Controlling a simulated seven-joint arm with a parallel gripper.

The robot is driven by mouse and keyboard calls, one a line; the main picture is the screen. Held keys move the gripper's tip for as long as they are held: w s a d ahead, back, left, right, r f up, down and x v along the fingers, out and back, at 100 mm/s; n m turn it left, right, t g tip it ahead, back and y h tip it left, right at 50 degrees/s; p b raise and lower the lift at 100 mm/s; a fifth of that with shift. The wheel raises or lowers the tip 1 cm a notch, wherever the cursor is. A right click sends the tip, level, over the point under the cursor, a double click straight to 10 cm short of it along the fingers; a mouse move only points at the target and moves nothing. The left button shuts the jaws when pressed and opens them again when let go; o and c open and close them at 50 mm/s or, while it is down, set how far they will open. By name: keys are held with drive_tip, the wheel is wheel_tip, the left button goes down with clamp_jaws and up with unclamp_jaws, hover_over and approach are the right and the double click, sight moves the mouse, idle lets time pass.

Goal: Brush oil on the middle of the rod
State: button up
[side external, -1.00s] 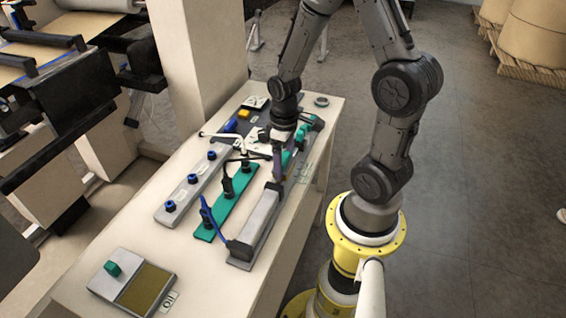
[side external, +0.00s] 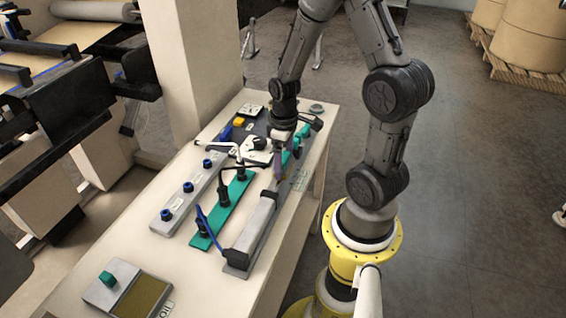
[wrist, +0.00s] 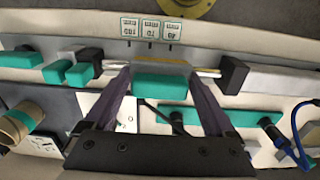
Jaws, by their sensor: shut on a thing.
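My gripper (wrist: 162,95) is shut on a brush with a teal handle (wrist: 160,88); the handle lies between its two dark purple fingers. A grey and yellowish strip (wrist: 160,63) shows just beyond the handle, over the rod's middle. The thin metal rod (wrist: 207,72) runs left to right between two black blocks, and its middle is hidden behind the brush. I cannot tell whether the bristles touch the rod. In the side external view, my gripper (side external: 279,178) points down at the far end of the long grey block (side external: 254,220), largely hiding the rod.
Small labels (wrist: 150,30) lie beyond the rod. Nearer are a teal strip with black-and-blue fittings (side external: 221,212), a grey strip with blue knobs (side external: 187,195) and a white lever (side external: 222,144). A box with a teal knob (side external: 107,278) stands at the table's front.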

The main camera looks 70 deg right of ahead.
drive_tip(key=shift+s+f, duration=0.1)
drive_tip(key=shift+r, duration=3.05)
drive_tip(key=a, duration=0.4)
drive_tip(key=shift+a+f, duration=0.15)
drive_tip(key=shift+f, duration=2.35)
drive_tip(key=shift+f, duration=0.5)
